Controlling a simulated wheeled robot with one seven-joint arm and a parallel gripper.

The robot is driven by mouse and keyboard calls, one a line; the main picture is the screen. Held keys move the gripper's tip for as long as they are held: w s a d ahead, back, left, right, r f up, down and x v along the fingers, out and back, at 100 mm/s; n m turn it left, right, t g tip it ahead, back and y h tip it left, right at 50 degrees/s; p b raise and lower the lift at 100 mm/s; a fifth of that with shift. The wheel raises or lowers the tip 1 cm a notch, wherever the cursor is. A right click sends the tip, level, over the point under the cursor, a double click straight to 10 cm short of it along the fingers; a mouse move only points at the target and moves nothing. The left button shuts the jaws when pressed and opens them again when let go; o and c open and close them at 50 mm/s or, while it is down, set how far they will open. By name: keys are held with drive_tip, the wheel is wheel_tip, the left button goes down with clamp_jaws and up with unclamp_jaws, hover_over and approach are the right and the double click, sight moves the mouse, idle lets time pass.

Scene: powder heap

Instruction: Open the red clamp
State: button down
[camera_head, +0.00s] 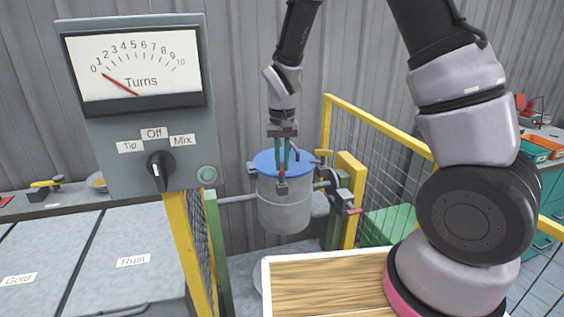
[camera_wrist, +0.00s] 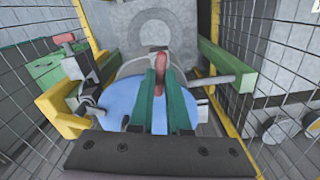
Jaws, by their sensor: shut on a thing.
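The red clamp (camera_wrist: 160,72) is a small red-handled lever at the rim of a blue-lidded grey drum. In the wrist view it sits between the tips of my gripper's two green fingers (camera_wrist: 160,92), which are closed on it. In the head view my gripper (camera_head: 283,165) points down over the blue lid (camera_head: 268,160), with its fingertips at the near rim. The drum (camera_head: 284,210) hangs upright on a horizontal axle.
A panel with a Turns dial (camera_head: 135,65) and a Tip/Off/Mix knob (camera_head: 160,171) stands at left. Yellow mesh fencing (camera_head: 378,125) borders the drum at right. A wooden-topped table (camera_head: 325,285) is in front. Labelled bins (camera_head: 130,245) stand at lower left.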

drive_tip(key=n, duration=0.8)
drive_tip(key=shift+n, duration=0.4)
drive_tip(key=n, duration=0.4)
drive_tip(key=shift+n, duration=1.9)
drive_tip(key=c, duration=0.9)
unclamp_jaws()
